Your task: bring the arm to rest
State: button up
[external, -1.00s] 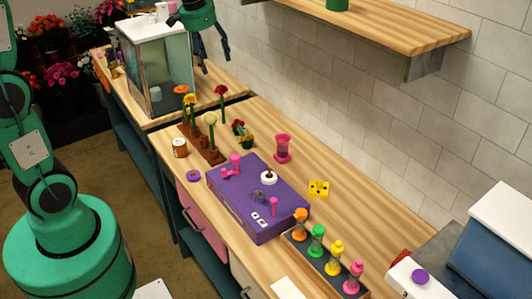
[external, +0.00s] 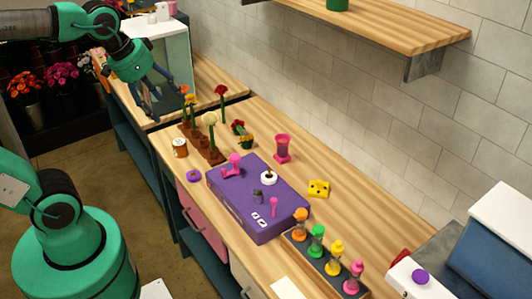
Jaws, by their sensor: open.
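My gripper (external: 158,106) shows at the upper left in the external view, at the end of my green arm. Its dark fingers are spread and point down, with nothing seen between them. It hangs in front of the glass-sided case (external: 178,58) at the far end of the counter and hides part of it. I cannot tell how far it is from the counter top.
A purple box (external: 228,200) with small items on top sits mid-counter. Flowers stand in a brown rack (external: 207,148) nearer the gripper. A pink cup (external: 283,148), a yellow block (external: 319,188) and a dark tray (external: 303,248) of colored bottles stand to the right. A wooden shelf (external: 400,25) overhangs.

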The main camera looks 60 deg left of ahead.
jog(key=s+d+f+b, duration=0.1)
jog(key=s+d+f, duration=0.1)
jog(key=s+f, duration=0.2)
jog(key=shift+s+t, duration=0.3)
jog(key=shift+s, duration=0.85)
